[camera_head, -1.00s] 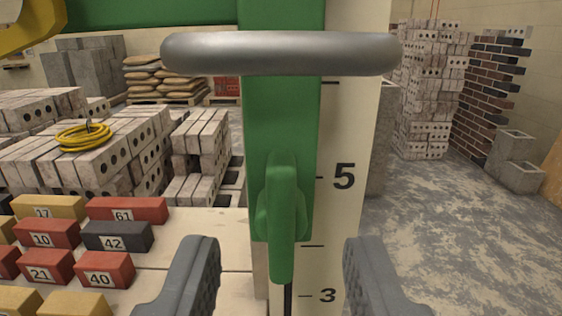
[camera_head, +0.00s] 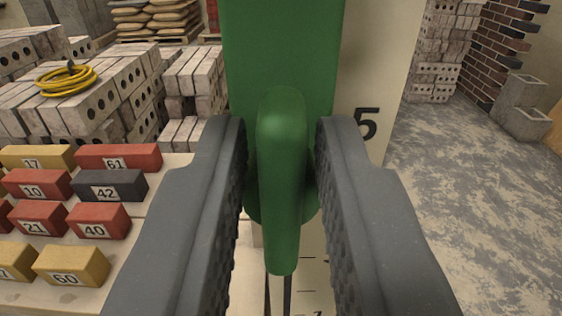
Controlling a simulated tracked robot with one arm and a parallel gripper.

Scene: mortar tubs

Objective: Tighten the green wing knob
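The green wing knob (camera_head: 281,190) is in the middle of the head camera view, its wing upright and pointing down. It sits on a green sleeve (camera_head: 282,45) in front of a pale upright board (camera_head: 378,75) with a printed scale; the number 5 shows. My gripper (camera_head: 281,150) has one dark grey ribbed finger on each side of the wing. The fingers are partly closed, and a narrow gap shows between each finger and the wing. Whether the fingertips touch the knob's round base is hidden.
Numbered red, yellow and dark blocks (camera_head: 85,220) lie on a pale surface at the left. Stacked perforated bricks (camera_head: 95,100) with a coiled yellow hose (camera_head: 66,82) stand behind. Grey blocks (camera_head: 522,108) stand at the right. The floor (camera_head: 470,200) there is clear.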

